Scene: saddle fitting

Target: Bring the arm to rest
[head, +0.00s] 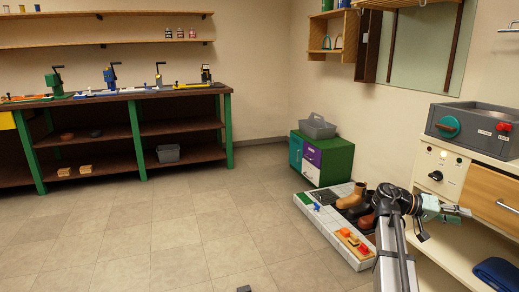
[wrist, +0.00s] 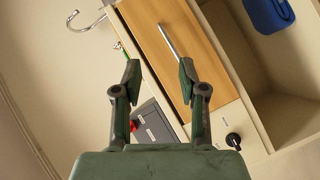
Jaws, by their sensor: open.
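My gripper (head: 462,211) is at the right in the head view, stretched out from my arm in front of the cream workbench (head: 459,175). In the wrist view its two fingers (wrist: 158,85) are apart with nothing between them. Beyond them the wrist view shows the wooden drawer front (wrist: 165,40) with its metal handle (wrist: 170,41). I cannot tell how far the fingertips are from the drawer.
A grey machine (head: 475,122) with a teal knob sits on the workbench. A blue folded item (head: 497,272) lies on its lower shelf. A low tray (head: 335,237) with boots stands on the floor near my arm. A green cabinet (head: 330,165) stands behind. The floor at left is clear.

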